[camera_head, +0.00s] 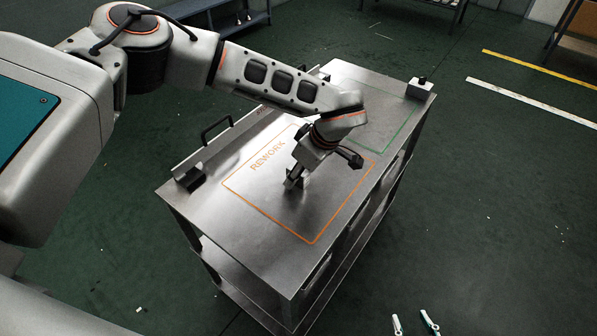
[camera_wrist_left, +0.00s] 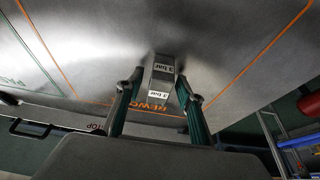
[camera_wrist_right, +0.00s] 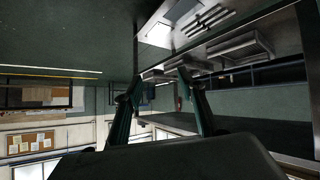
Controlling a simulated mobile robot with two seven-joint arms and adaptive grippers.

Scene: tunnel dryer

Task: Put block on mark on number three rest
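A grey block (camera_wrist_left: 161,82) with white labels reading "3 bar" shows between my left gripper's fingers in the left wrist view. It appears to stand on the orange-outlined "REWORK" area (camera_head: 235,188) of the metal table. My left gripper (camera_head: 294,183) points down there; in its wrist view the fingers (camera_wrist_left: 157,86) are spread around the block, with a gap at least on the left side. In the head view the gripper mostly hides the block. My right gripper (camera_head: 414,325) is open and empty beyond the table's right side. I cannot make out a rest numbered three.
The metal table (camera_head: 190,215) has a green-outlined area (camera_head: 385,140) farther back. A small dark fixture (camera_head: 190,178) sits at its left corner and another (camera_head: 420,85) at the far right corner. A black handle (camera_head: 217,128) stands at the left edge. Open floor lies to the right.

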